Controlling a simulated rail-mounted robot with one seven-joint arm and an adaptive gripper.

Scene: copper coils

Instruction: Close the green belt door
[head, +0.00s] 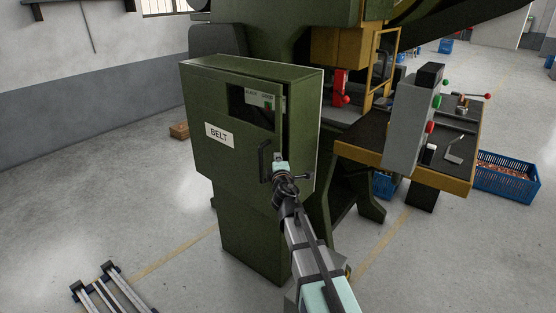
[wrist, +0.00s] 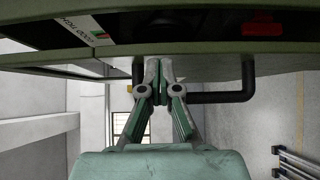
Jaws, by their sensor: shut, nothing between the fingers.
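The green belt door (head: 205,110) is the front panel of a green cabinet, with a white BELT label (head: 219,134) and a window near its upper right. Its dark handle (head: 264,160) is near the right edge; the handle also shows in the wrist view (wrist: 225,97). I cannot tell whether the door is fully flush with the cabinet. My gripper (head: 279,157) is shut and empty, at the door's right part, just right of the handle. In the wrist view the closed fingertips (wrist: 158,65) are at the green panel, beside the handle; contact is unclear.
The cabinet joins a large green machine (head: 265,40). To its right are a grey control box (head: 412,120) with buttons and a dark worktable (head: 360,150). A blue crate (head: 508,178) stands at far right.

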